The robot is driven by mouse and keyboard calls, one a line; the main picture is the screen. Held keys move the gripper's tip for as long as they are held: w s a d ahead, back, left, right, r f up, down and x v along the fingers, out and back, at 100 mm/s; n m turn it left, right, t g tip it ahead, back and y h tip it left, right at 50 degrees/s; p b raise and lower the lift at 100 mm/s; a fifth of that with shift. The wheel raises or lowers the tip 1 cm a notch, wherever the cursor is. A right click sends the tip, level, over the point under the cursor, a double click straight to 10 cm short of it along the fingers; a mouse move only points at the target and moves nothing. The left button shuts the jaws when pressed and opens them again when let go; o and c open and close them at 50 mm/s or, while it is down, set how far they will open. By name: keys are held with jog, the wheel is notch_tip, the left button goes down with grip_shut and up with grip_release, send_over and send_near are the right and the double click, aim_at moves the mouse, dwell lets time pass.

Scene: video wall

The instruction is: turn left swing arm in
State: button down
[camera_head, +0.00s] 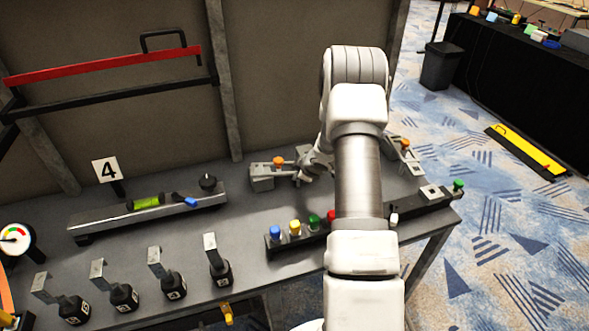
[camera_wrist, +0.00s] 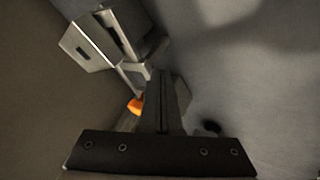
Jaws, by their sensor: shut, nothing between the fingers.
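The left swing arm (camera_head: 263,176) is a grey metal piece with an orange knob (camera_head: 279,161), on the table near the back panel. In the wrist view its grey metal (camera_wrist: 85,46) shows at the upper left and the orange knob (camera_wrist: 135,106) lies just left of my fingers. My gripper (camera_head: 312,172) is just right of the left swing arm; its fingers (camera_wrist: 166,82) are shut and empty. I cannot tell whether they touch the metal. A similar right swing arm (camera_head: 405,156) with an orange knob stands right of my arm, which hides the space between them.
A black strip with coloured buttons (camera_head: 295,229) runs along the table's front, partly behind my arm. Several metal hooks on black blocks (camera_head: 219,270) stand at the front left. A rail with a green vial (camera_head: 146,203) lies left. The back panel (camera_head: 285,75) rises close behind.

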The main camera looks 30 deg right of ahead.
jog(key=shift+w+d+r+p, duration=0.15)
jog(key=shift+w+d+p, duration=1)
jog(key=shift+p, duration=1.1)
jog(key=shift+w+d+p, duration=0.2)
jog(key=shift+p, duration=0.25)
jog(key=shift+w+d+r, duration=0.1)
